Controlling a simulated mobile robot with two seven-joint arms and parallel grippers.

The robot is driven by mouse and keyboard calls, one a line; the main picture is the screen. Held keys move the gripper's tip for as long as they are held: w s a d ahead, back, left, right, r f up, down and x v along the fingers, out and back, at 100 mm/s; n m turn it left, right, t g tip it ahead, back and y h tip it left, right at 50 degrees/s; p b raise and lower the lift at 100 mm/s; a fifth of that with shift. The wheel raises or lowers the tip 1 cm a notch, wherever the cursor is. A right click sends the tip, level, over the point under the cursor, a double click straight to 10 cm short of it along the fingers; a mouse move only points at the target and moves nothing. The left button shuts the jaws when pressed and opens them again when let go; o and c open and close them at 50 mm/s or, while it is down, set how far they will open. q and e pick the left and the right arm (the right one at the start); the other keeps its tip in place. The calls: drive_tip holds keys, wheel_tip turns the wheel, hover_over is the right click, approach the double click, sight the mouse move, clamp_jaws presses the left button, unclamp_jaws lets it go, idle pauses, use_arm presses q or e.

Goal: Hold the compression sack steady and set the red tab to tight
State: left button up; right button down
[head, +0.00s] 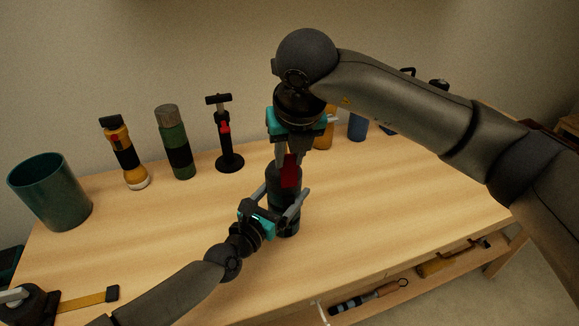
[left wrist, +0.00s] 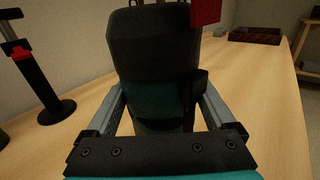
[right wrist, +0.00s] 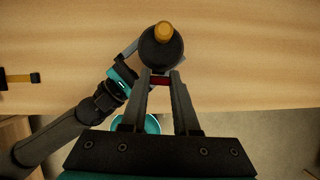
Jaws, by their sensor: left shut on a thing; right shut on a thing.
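The compression sack (head: 286,222), a dark grey and teal cylinder, stands upright on the wooden table. It fills the middle of the left wrist view (left wrist: 152,60). My left gripper (head: 281,196) is shut on the sack, one finger on each side. The red tab (head: 290,171) is at the sack's upper part and also shows at the top edge of the left wrist view (left wrist: 205,12). My right gripper (head: 291,156) comes from above and is shut on the red tab. In the right wrist view, the red tab (right wrist: 160,81) lies between the fingertips. The tab's lower end is partly hidden.
A teal cup (head: 50,195), a yellow flashlight (head: 125,155), a green bottle (head: 176,145) and a black stand tool (head: 226,140) stand at the back left. A blue cylinder (head: 357,126) stands behind my right arm.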

use_arm(q)
drive_tip(key=shift+a+f, duration=0.1)
drive_tip(key=shift+f, duration=0.1)
use_arm(e)
drive_tip(key=shift+r, duration=1.05)
use_arm(q)
drive_tip(key=shift+s, duration=0.1)
use_arm(e)
drive_tip(key=c, duration=0.6)
unclamp_jaws()
drive_tip(key=shift+f, duration=0.1)
drive_tip(key=shift+c, duration=0.2)
drive_tip(key=a+v, duration=0.1)
drive_tip(key=v, duration=1.1)
drive_tip(key=shift+d, duration=0.45)
use_arm(q)
drive_tip(key=o, duration=1.4)
drive_tip(key=shift+r, duration=0.1)
